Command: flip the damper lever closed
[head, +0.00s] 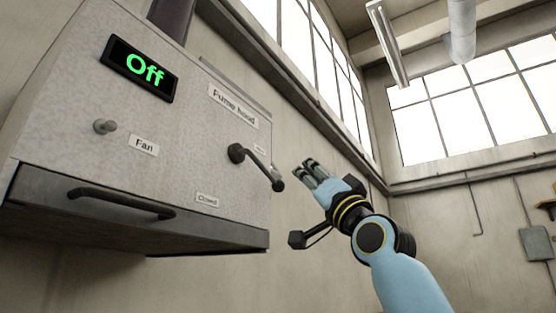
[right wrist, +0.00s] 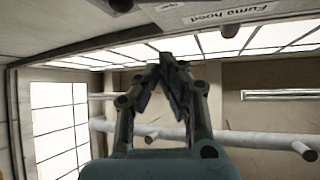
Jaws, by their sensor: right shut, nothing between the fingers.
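The damper lever (head: 258,167) is a dark bar with a pivot on the fume hood's front face, in the head view. It slants down to the right from its pivot, and its end is near the hood's right edge. A "Closed" label (head: 207,200) sits below and left of it, and a small label (head: 260,149) sits above it. My right gripper (head: 304,168) is just right of the lever's end, shut and empty; a small gap seems to show between them. The right wrist view also shows its fingertips (right wrist: 166,60) together. My left gripper is not in view.
The fume hood (head: 200,150) fills the left side, with a display (head: 140,68) reading "Off", a fan knob (head: 105,127) and a dark front handle (head: 120,203). A wall with windows stands behind. Free space lies right of the hood.

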